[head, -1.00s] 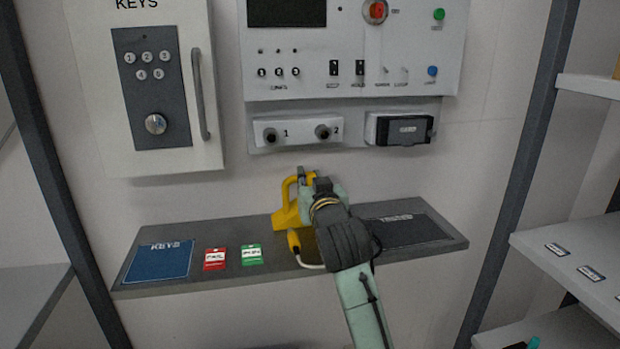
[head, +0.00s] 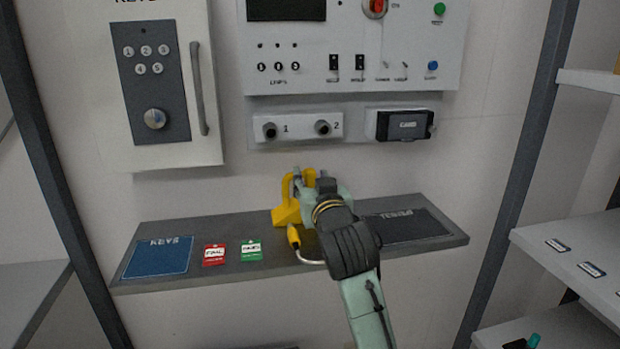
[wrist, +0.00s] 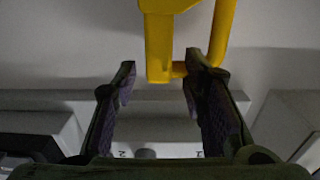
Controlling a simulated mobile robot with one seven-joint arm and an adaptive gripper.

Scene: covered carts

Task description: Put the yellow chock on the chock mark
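The yellow chock (head: 287,214) stands on the grey shelf in the head view, with its raised handle toward the wall. My gripper (head: 310,184) is just to the right of the handle and hides part of it. In the wrist view my gripper (wrist: 160,82) has its two fingers well apart. The yellow chock (wrist: 160,42) hangs into the top of that view, its lower end near the gap between the fingertips. No grip on it shows. I cannot make out a chock mark in either view.
The shelf (head: 215,279) also bears a blue KEYS mat (head: 158,258), a red tag (head: 214,255), a green tag (head: 251,251), a yellow plug (head: 293,237) with a pale cable, and a dark mat (head: 408,226). A socket panel (head: 350,101) is on the wall above.

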